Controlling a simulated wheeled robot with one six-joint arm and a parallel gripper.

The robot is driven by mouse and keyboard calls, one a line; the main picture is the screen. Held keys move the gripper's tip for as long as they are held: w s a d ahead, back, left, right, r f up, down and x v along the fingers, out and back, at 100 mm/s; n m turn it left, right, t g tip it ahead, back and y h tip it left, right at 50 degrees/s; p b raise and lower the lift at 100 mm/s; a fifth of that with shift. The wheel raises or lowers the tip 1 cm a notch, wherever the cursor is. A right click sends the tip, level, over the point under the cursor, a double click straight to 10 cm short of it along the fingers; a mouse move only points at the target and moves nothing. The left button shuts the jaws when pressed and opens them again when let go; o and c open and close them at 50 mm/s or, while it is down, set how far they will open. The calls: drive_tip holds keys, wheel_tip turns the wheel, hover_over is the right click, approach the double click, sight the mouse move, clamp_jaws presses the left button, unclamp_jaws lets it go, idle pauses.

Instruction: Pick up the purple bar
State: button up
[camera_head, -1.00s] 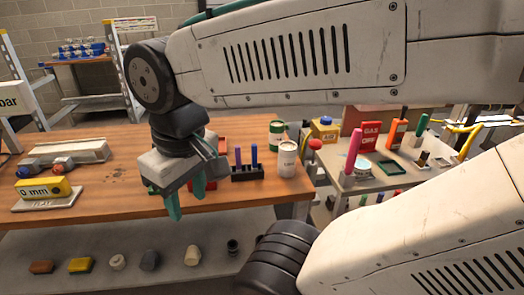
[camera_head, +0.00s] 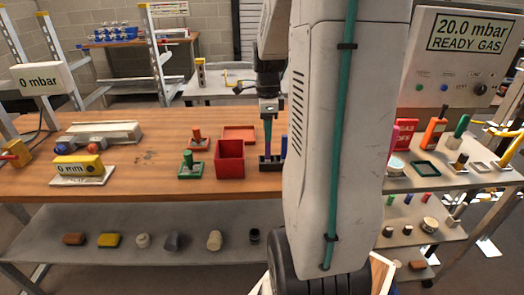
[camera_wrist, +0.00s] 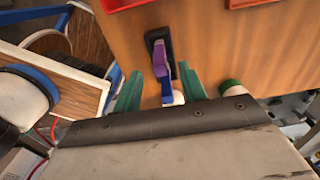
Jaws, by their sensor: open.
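The purple bar (camera_wrist: 160,62) stands in a dark holder (camera_wrist: 151,38) in the wrist view, with a blue bar (camera_wrist: 168,92) beside it. My gripper (camera_wrist: 161,71) is open, with one teal finger on each side of the bars and wood showing between fingers and bars. In the head view my gripper (camera_head: 268,122) points down at the holder (camera_head: 270,164) on the wooden bench. The purple bar (camera_head: 267,152) shows below the fingers, and the blue bar (camera_head: 284,147) stands to its right. My arm hides what lies right of the holder.
A red open box (camera_head: 229,160) stands left of the holder, near green (camera_head: 190,165) and red (camera_head: 198,143) handled pieces. A red tray (camera_head: 239,134) lies behind. A side cart (camera_head: 425,178) with several items stands at right.

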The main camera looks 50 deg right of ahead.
sight(268, 147)
wheel_tip(268, 147, down, 7)
drive_tip(key=shift+s+f, duration=0.1)
clamp_jaws()
idle(0.3)
